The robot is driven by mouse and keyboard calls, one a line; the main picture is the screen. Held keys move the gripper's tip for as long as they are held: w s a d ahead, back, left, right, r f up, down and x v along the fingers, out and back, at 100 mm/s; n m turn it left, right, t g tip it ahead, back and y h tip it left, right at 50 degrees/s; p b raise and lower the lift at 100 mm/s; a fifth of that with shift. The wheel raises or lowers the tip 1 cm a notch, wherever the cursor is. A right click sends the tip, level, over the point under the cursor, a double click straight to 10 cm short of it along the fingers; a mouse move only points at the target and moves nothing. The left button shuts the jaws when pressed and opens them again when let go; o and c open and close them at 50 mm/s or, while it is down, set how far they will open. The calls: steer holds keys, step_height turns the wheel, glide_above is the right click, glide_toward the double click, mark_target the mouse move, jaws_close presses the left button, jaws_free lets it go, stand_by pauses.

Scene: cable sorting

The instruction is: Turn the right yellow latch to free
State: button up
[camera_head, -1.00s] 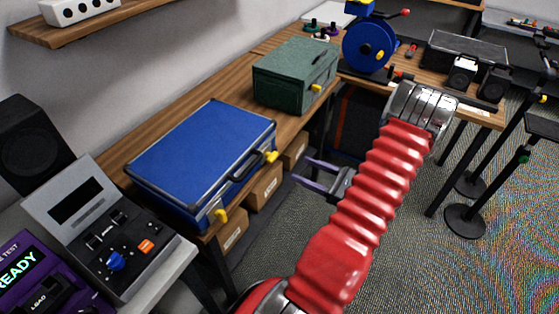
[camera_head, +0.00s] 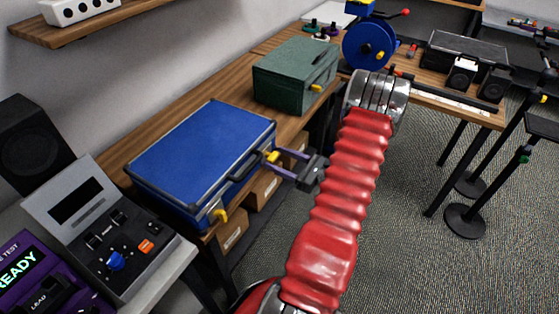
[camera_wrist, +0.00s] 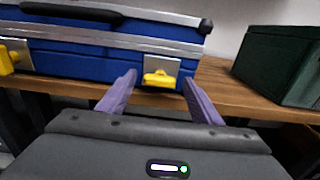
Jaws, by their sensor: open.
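A closed blue case (camera_head: 200,150) with metal edges lies on the wooden bench. Its right yellow latch (camera_head: 270,157) is at the front right; in the wrist view this latch (camera_wrist: 159,79) lies across a metal plate, between and just beyond my fingertips. The left yellow latch (camera_head: 217,215) is at the case's front left corner and shows at the left edge of the wrist view (camera_wrist: 7,61). My gripper (camera_head: 274,161) is open, with its purple fingers pointing at the right latch; in the wrist view its fingers (camera_wrist: 160,77) stand on either side of it. I cannot tell whether they touch the case.
A green case (camera_head: 295,75) stands on the bench to the right of the blue one. Cardboard boxes (camera_head: 233,228) sit below the bench. A grey control panel (camera_head: 110,235) is at the front left.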

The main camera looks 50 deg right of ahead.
steer(key=shift+c, duration=0.2)
steer(key=c, duration=0.9)
steer(key=shift+a, duration=0.2)
steer(key=shift+c, duration=0.6)
steer(key=shift+d, duration=0.1)
